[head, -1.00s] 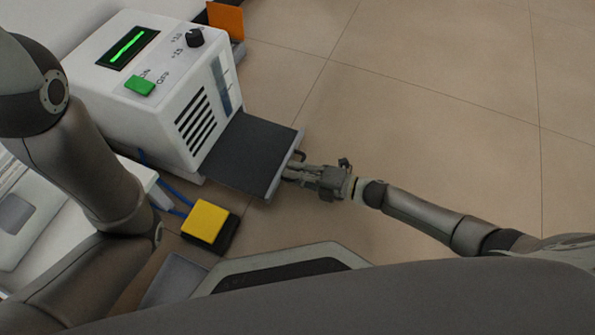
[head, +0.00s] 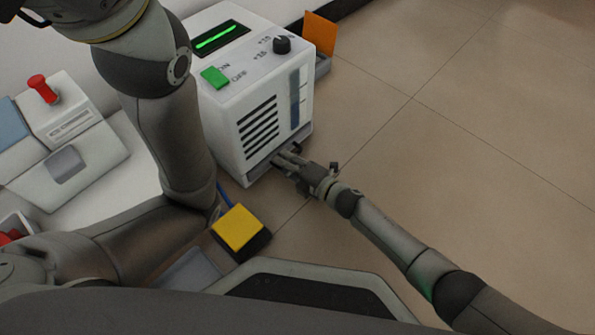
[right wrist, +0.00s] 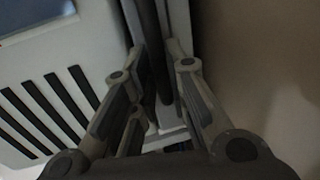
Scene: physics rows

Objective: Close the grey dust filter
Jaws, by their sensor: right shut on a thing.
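The grey dust filter (head: 258,172) sits in the slot at the bottom of the white machine (head: 228,113). Only its narrow front edge shows, about level with the machine's front face. My right gripper (head: 284,161) is at this front edge, shut on the filter's dark handle, which its fingers mostly hide in the head view. In the right wrist view the fingers (right wrist: 160,75) close around a dark upright bar beside the machine's slotted face. My left arm crosses the left of the head view, but its gripper is out of the picture.
A yellow block-like pedal (head: 238,228) on a dark base lies on the floor, with a blue cable by it. An orange plate (head: 320,33) stands behind the machine. A white unit with a red knob (head: 42,88) is at left. Floor at right is clear.

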